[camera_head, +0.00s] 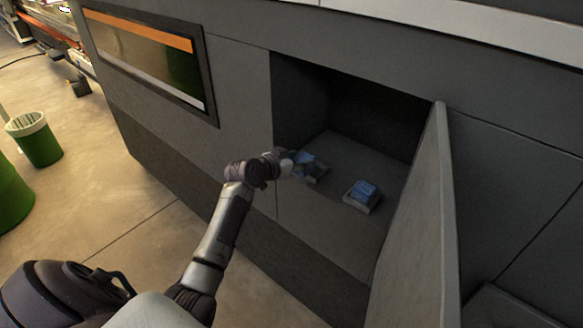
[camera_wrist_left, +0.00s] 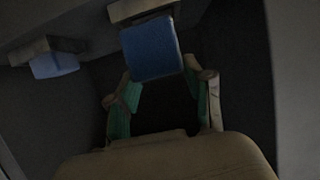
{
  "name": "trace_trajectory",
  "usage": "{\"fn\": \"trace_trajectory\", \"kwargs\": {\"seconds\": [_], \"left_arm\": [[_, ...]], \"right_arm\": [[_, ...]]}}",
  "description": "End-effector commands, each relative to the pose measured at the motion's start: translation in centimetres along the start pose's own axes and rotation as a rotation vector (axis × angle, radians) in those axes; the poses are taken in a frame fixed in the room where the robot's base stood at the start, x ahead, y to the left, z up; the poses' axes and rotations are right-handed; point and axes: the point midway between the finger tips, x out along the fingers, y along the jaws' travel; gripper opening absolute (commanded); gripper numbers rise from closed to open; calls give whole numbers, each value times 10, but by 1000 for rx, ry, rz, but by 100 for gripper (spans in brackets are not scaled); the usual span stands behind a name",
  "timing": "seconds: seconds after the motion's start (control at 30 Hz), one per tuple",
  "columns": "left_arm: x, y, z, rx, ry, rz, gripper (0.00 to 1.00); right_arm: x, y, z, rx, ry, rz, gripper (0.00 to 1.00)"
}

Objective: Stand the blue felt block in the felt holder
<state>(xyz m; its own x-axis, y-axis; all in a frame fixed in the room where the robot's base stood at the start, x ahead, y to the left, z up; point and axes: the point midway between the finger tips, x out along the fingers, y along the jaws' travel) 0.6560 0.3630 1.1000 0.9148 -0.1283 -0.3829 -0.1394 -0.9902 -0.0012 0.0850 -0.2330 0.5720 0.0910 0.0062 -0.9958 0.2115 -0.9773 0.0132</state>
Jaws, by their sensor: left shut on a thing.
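A blue felt block (camera_head: 303,157) is at the fingertips of my left gripper (camera_head: 289,163), just inside the open cabinet compartment. In the left wrist view the block (camera_wrist_left: 152,48) sits at the ends of the green-padded fingers (camera_wrist_left: 160,88), and the gripper is shut on it. A pale holder (camera_head: 318,171) is close beside the block; it also shows at the block's far end in the left wrist view (camera_wrist_left: 140,9). I cannot tell whether the block is inside it. A second blue block (camera_head: 364,191) sits in another pale holder (camera_head: 357,205) to the right. My right gripper is not in view.
The compartment floor (camera_head: 365,158) is bare around the two holders. An open door panel (camera_head: 425,225) stands at the right of the opening. The grey cabinet front (camera_head: 236,70) borders its left. Green bins (camera_head: 40,147) stand far left on the floor.

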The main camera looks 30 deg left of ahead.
Motion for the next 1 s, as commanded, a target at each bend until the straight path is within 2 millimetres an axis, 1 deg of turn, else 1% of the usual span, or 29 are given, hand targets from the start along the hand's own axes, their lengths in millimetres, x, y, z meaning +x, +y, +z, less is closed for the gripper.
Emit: {"fn": "trace_trajectory", "kwargs": {"seconds": [0.03,0.53,0.57,0.6,0.8,1.0], "left_arm": [[6,0,-1,0,2,0,22],[53,0,-19,-1,2,0,22],[55,0,-18,-1,0,0,22],[56,-1,-10,0,-2,-1,22],[63,0,7,1,-1,0,22],[67,-1,16,1,0,-1,22]], "right_arm": [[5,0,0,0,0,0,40],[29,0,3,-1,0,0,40],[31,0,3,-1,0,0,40],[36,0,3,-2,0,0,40],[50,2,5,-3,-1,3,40],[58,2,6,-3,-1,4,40]]}}
